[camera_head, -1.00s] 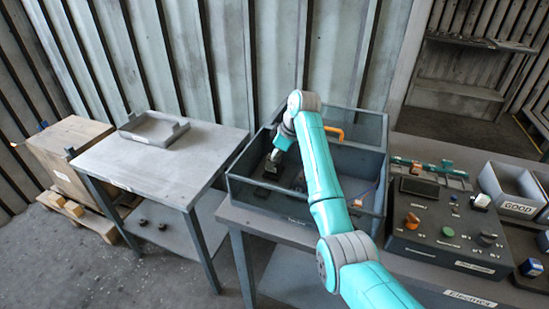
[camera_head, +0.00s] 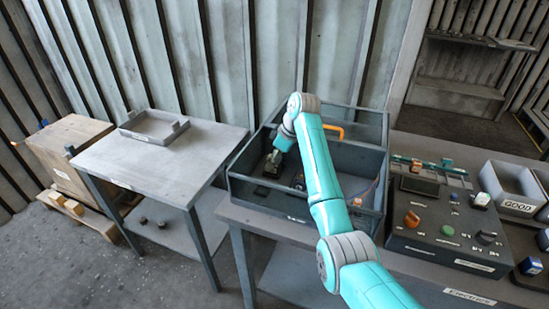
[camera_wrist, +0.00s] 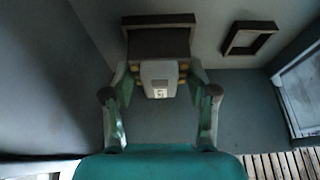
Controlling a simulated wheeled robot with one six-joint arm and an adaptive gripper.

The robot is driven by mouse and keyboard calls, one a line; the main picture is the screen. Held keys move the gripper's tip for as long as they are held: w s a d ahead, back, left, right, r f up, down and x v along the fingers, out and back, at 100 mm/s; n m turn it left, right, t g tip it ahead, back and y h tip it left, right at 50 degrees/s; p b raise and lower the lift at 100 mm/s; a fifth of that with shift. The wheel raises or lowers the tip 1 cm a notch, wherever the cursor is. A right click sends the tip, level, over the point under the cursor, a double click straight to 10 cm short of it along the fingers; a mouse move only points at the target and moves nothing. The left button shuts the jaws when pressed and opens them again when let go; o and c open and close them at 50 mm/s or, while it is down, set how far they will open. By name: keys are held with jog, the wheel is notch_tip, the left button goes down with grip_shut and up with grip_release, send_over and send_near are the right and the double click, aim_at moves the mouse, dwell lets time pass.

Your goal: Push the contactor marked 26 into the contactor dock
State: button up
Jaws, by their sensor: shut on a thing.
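In the wrist view my gripper (camera_wrist: 160,88) is shut on a contactor (camera_wrist: 158,70), a light grey block with brass-coloured spots at its sides. The small label on its face is too blurred to read surely. The contactor sits against the dark rectangular dock (camera_wrist: 158,20); how deep it is in cannot be told. In the head view my gripper (camera_head: 279,150) points down into the left part of the open grey housing (camera_head: 290,205), over a small dark thing at its floor. My arm hides part of the housing.
A second, empty dark frame (camera_wrist: 250,38) is fixed beside the dock. The housing's walls stand close around my gripper. A control panel (camera_head: 445,225) and a bin marked GOOD (camera_head: 518,207) stand to the right. A side table (camera_head: 160,165) with a shallow tray (camera_head: 153,138) stands to the left.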

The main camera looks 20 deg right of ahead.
jog(key=shift+f, duration=0.35)
jog(key=o, duration=1.1)
jog(key=shift+o, duration=0.2)
jog(key=v, duration=0.7)
jog(key=shift+r, duration=0.25)
